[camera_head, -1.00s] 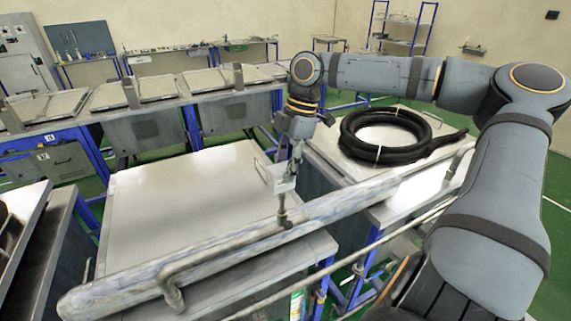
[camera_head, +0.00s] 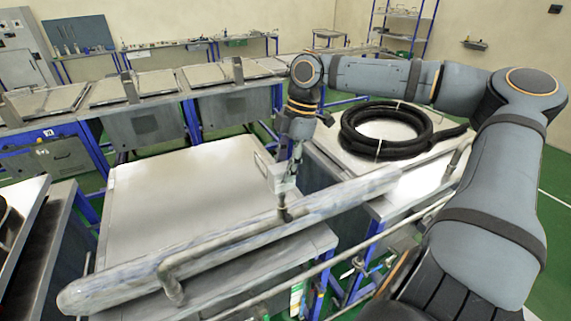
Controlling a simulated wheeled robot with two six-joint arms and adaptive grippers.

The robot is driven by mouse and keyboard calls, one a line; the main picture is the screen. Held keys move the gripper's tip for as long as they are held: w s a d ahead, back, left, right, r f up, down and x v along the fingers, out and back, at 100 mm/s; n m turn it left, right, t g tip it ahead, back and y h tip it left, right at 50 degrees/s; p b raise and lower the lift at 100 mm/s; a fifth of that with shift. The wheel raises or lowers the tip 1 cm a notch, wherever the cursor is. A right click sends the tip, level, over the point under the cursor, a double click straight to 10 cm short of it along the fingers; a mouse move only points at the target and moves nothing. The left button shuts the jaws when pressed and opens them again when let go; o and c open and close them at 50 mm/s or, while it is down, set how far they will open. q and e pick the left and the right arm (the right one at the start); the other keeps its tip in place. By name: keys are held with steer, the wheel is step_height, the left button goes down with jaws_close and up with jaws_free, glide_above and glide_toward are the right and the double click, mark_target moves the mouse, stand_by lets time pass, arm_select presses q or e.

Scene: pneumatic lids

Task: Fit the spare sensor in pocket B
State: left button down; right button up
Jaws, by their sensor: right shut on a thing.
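My right gripper (camera_head: 283,207) is shut on the far end of a grey tubular handle (camera_head: 222,240). The handle is fixed along a long, pale, rounded lid (camera_head: 115,286), which I see almost edge-on, slanting from lower left to upper right. The lid lies in front of a broad pale bench top (camera_head: 180,195). My left gripper is not in view. I cannot make out a spare sensor or a pocket marked B. The lid and my right arm hide part of the space behind and below them.
A coiled black hose (camera_head: 385,131) lies on a pale bench to the right of the gripper. A row of benches with flat lids (camera_head: 135,86) stands behind. A dark-topped bench (camera_head: 38,235) is at the left. Green floor shows between the benches.

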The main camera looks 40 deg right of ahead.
steer(key=shift+f, duration=0.15)
steer(key=o, duration=1.2)
steer(key=p+v, duration=0.2)
steer(key=v, duration=0.1)
steer(key=shift+d, duration=0.1)
steer(key=shift+v, duration=2)
